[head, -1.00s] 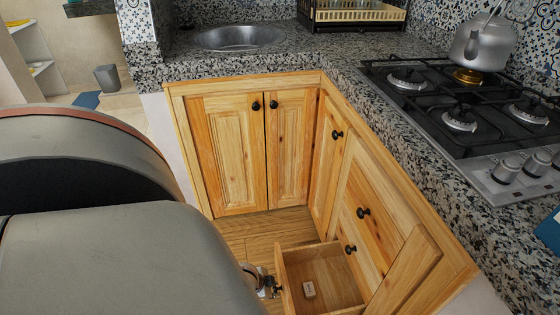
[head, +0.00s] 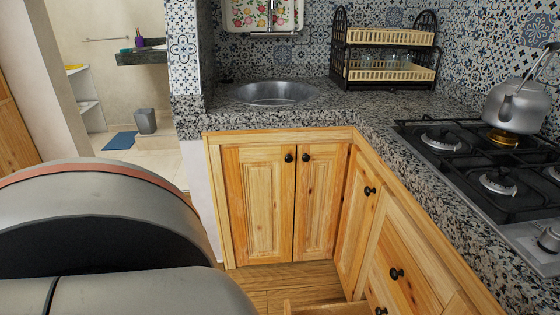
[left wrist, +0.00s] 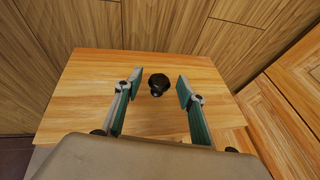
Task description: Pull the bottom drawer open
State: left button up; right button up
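The bottom drawer (head: 330,309) juts out from the cabinet at the bottom edge of the head view. Only a strip of its wood shows there; its inside is out of frame. In the left wrist view, the light wooden drawer front (left wrist: 90,75) carries a black round knob (left wrist: 158,84). My left gripper (left wrist: 160,88) is open. Its two fingers stand apart on either side of the knob, with gaps on both sides. I cannot tell how deep the knob sits between them. My right gripper is in neither view.
Wooden cabinet doors (head: 260,195) with black knobs stand behind the drawer in the corner. Above them run a granite counter with a sink (head: 275,92), a dish rack (head: 390,72), a stove (head: 470,165) and a kettle (head: 515,105). Little floor (head: 285,285) shows below the doors.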

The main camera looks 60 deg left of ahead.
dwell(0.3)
pick_arm(q)
jog(key=v, duration=1.2)
jog(key=shift+w, duration=0.1)
dwell(0.4)
